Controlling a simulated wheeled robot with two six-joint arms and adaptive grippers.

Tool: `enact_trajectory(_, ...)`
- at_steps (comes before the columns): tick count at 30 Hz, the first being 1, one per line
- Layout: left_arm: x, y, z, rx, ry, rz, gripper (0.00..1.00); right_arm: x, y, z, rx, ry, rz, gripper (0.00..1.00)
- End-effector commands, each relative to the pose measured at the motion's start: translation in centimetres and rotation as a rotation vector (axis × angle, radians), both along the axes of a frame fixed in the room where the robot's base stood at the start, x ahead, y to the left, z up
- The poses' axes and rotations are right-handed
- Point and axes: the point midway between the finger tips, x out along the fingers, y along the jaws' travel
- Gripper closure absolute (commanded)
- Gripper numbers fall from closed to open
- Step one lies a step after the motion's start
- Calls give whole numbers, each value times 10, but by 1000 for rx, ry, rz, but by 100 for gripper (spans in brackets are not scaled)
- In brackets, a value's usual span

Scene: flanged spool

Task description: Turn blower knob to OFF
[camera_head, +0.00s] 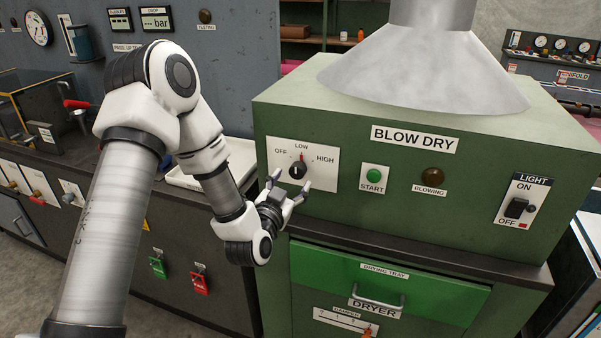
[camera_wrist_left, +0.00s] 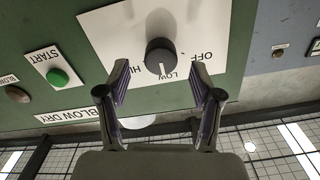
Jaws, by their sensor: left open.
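The blower knob (camera_head: 298,171) is a dark round knob on a white plate (camera_head: 322,180) marked OFF, LOW and HIGH, on the green BLOW DRY cabinet. Its pointer stands at LOW. My left gripper (camera_head: 291,181) is open in front of the knob, with its fingertips near the plate. In the left wrist view, where the labels appear upside down, the knob (camera_wrist_left: 160,56) shows its white line toward LOW. It sits ahead, between the two spread fingers (camera_wrist_left: 159,72), with no visible contact. My right gripper is not in view.
A green START button (camera_head: 374,176), a dark BLOWING lamp (camera_head: 432,175) and a LIGHT switch (camera_head: 517,207) are on the same panel. A dark ledge (camera_head: 420,254) and the green drying tray front (camera_head: 420,290) with its handle lie below. A metal hood (camera_head: 425,70) stands on top.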

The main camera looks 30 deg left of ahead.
Motion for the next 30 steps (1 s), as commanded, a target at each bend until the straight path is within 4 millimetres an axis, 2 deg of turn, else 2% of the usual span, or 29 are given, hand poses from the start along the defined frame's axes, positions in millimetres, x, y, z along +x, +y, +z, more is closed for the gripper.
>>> enact_trajectory(3,24,6,3,2,-1,-1,35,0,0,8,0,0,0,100)
enact_trajectory(7,42,10,2,1,0,-1,35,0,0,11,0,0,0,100)
enact_trajectory(16,48,11,-1,-1,2,0,35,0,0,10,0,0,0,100)
enact_trajectory(20,48,11,0,0,1,-1,81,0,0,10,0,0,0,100)
enact_trajectory(21,48,11,0,0,1,-1,95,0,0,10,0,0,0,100)
enact_trajectory(30,48,11,-1,-10,-2,-1,95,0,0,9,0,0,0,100)
